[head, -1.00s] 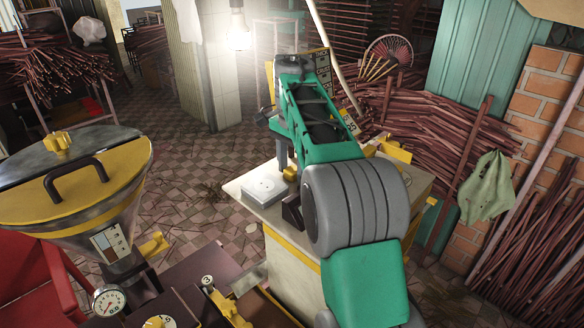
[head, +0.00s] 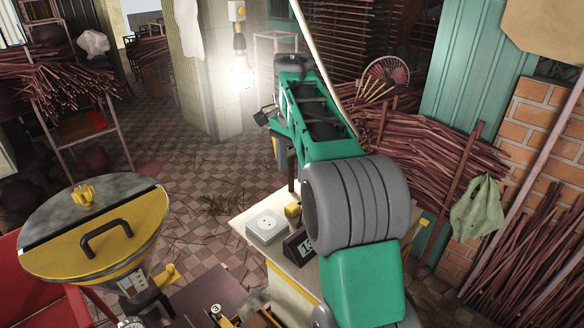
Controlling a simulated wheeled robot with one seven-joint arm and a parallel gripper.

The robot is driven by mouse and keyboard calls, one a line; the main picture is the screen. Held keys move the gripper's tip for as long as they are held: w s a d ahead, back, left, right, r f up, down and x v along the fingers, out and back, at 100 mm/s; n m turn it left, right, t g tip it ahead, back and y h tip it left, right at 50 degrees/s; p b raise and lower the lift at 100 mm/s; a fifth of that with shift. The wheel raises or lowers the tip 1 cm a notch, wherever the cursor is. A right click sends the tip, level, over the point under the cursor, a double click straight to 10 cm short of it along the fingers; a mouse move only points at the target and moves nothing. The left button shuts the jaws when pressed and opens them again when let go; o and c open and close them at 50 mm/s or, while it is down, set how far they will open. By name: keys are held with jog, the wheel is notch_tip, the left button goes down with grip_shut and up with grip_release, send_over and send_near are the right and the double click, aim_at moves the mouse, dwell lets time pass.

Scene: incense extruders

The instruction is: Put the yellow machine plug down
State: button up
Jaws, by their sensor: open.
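A small yellow block (head: 293,212), which looks like the yellow machine plug, is at the table top beside a white socket box (head: 267,229). My arm partly covers that area, so its contact with the table is hard to tell. My gripper (head: 277,152) shows only in part at the far end of my green arm, above and beyond the yellow block. It is open, apart from the block, and I see nothing held in it. Much of the gripper is hidden behind my arm.
A dark block with white digits (head: 299,247) stands beside the socket box. A hopper with a yellow and grey lid (head: 95,236) stands at the left. Bundles of brown sticks (head: 430,150) fill the right. Tiled floor is open behind the table.

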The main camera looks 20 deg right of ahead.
jog(key=s+a+n+t, duration=0.3)
jog(key=s+a+n, duration=0.45)
jog(key=s, duration=0.45)
jog(key=s+a+f+n+t, duration=0.1)
jog(key=s+a+f+n, duration=0.3)
jog(key=s+f+n, duration=0.2)
notch_tip(320, 180, down, 2)
jog(key=s, duration=0.3)
jog(key=shift+t, duration=0.3)
jog(key=shift+f, duration=0.2)
